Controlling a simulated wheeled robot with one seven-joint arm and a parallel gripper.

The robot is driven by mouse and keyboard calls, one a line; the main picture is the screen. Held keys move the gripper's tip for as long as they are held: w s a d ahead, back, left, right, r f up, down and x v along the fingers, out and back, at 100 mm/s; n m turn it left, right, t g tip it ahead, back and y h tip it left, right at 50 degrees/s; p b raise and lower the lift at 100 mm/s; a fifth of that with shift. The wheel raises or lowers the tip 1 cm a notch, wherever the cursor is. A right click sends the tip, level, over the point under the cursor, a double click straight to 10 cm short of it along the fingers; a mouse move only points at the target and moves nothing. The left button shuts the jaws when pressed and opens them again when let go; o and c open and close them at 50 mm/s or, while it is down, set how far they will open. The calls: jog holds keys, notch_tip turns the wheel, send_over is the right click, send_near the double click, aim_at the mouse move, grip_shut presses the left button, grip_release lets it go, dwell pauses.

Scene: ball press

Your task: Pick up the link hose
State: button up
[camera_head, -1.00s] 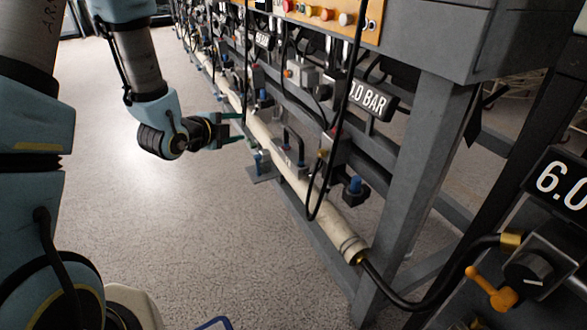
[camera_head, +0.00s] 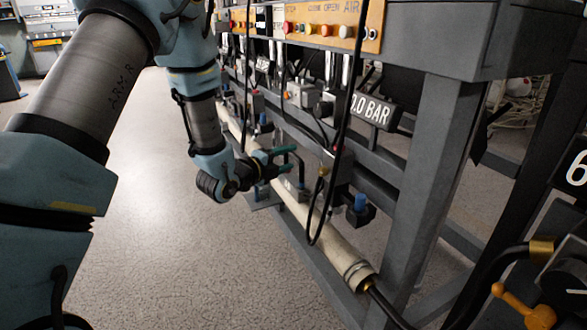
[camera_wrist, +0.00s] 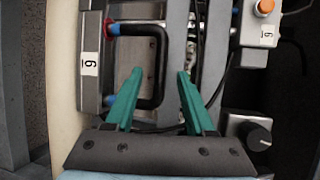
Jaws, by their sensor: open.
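The link hose (camera_wrist: 161,62) is a black U-shaped hose in the wrist view, with a red fitting at its upper end and a blue one at its lower end. Its long outer stretch runs between my gripper's fingers in the picture. My gripper (camera_wrist: 159,76) has two green fingers, spread apart and empty. The left finger lies over the inside of the U, the right one beyond the hose. I cannot tell how deep the fingers are. In the head view my gripper (camera_head: 289,159) points at the rack's lower side; the hose there is mostly hidden behind the fingers.
A thick pale pipe (camera_head: 320,238) runs along the rack's foot. Black cables hang in front of the rack. A grey rack post (camera_head: 432,170) stands to the right. In the wrist view, a black knob (camera_wrist: 258,138) and an orange button (camera_wrist: 264,7) lie right. The floor left is clear.

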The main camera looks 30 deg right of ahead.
aim_at(293, 157)
jog(key=x, duration=0.3)
jog(key=shift+s+d, duration=0.1)
jog(key=shift+d, duration=0.05)
grip_shut()
dwell(0.3)
